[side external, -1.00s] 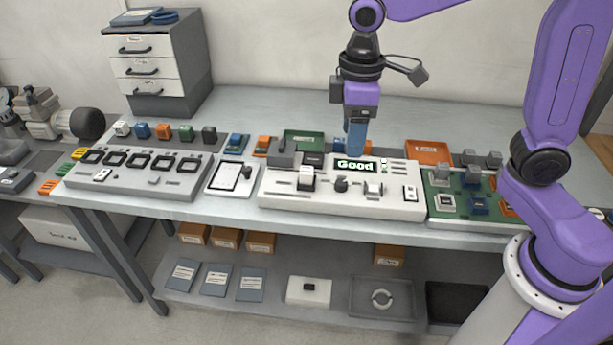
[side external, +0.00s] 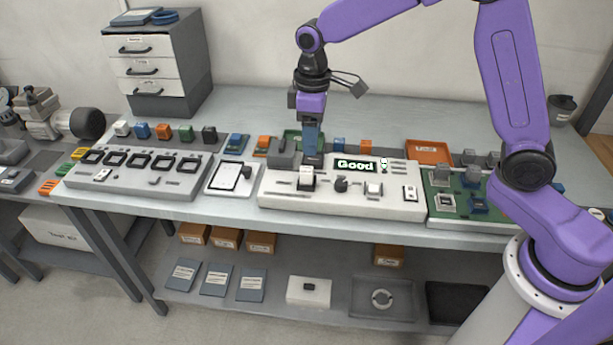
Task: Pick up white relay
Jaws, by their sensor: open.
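A white relay-like block (side external: 307,178) sits in the left part of the white tester panel (side external: 395,210), whose display reads "Good". My gripper (side external: 312,160) points down just behind and above this block, with its jaws open. I cannot tell whether the fingertips touch anything. Another white cube (side external: 122,128) stands at the left end of a row of coloured cubes at the back left. A smaller white block (side external: 373,188) is on the tester's right part.
A grey panel with several dark sockets (side external: 180,180) lies to the left, and a tablet-like pad (side external: 234,177) beside the tester. A green board (side external: 445,212) is at right.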

